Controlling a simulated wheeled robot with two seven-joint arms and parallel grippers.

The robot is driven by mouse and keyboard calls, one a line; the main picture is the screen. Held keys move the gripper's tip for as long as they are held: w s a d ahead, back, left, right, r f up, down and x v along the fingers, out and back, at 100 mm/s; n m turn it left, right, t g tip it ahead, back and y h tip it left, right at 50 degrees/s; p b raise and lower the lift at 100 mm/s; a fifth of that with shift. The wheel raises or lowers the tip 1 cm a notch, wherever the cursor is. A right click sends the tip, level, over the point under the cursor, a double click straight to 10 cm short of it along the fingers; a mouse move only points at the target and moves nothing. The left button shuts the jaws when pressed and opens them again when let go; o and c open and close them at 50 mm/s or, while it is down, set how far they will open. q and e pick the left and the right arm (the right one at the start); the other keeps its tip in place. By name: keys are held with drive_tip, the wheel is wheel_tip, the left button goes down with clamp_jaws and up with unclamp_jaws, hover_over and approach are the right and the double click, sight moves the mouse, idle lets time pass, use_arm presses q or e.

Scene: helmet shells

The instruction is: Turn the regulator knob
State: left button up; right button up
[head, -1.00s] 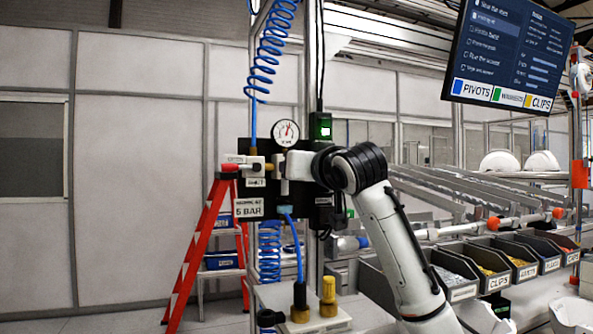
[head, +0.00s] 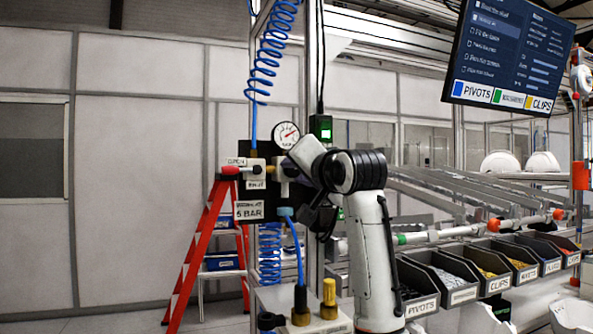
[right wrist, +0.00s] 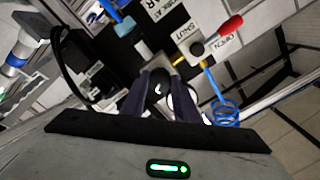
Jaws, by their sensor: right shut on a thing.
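The regulator knob (right wrist: 158,90) is black with a white mark. In the right wrist view it sits between the two dark fingers of my right gripper (right wrist: 160,98), which is shut on it. In the head view my right gripper (head: 303,180) is tilted at the black panel, and the knob is hidden behind it. The round pressure gauge (head: 287,134) is above, its red needle pointing up and right. A red-handled valve (head: 231,170) is left of the knob; its handle also shows in the right wrist view (right wrist: 231,25). My left gripper is not in view.
A "5 BAR" label (head: 250,211) is below the valve. Coiled blue hoses (head: 269,50) hang above and below the panel. A red stepladder (head: 198,255) stands behind at left. Labelled parts bins (head: 450,276) line the right. A yellow-topped fitting (head: 329,300) stands below.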

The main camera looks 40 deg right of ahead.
idle(0.5)
drive_tip(key=o, duration=1.1)
drive_tip(key=shift+c, duration=0.2)
drive_tip(key=shift+s, duration=0.15)
drive_tip(key=b+v, duration=0.2)
drive_tip(key=v, duration=0.8)
drive_tip(key=shift+b, duration=0.35)
drive_tip(key=shift+a, duration=0.1)
